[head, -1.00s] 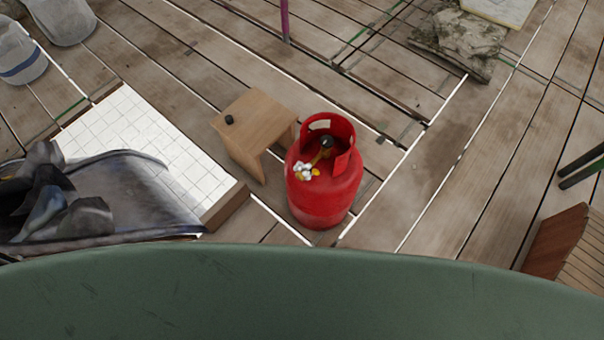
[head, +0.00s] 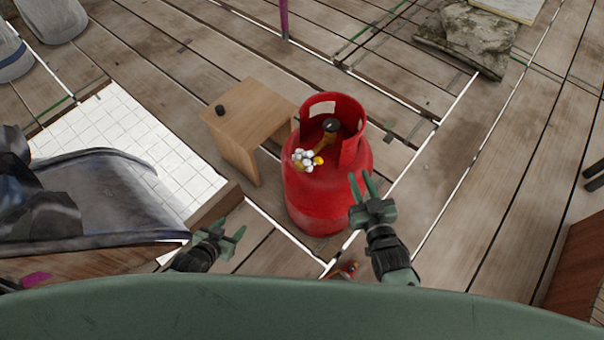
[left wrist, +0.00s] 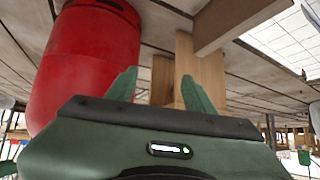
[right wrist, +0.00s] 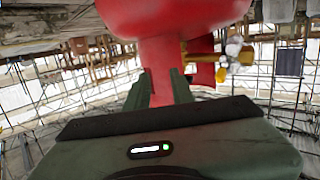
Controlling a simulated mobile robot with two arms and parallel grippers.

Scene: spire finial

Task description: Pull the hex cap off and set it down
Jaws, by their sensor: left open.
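A red gas cylinder (head: 318,205) stands upright on the planks with an open collar around its top. Inside the collar are a brass valve (head: 326,138) with a dark round end, and a silvery-white, yellow-tipped fitting (head: 305,160). I cannot tell which part is the hex cap. My right gripper (head: 362,184) is open and empty by the cylinder's right side; its wrist view shows red metal (right wrist: 162,60) beyond the fingers. My left gripper (head: 228,230) is open and empty, low and left of the cylinder; the cylinder also shows in its wrist view (left wrist: 85,60).
A wooden stool (head: 250,115) stands left of the cylinder, with a small black object (head: 220,109) on top and free room around it. A white tiled slab (head: 125,135) and a dark barrow-like tray (head: 110,200) lie further left.

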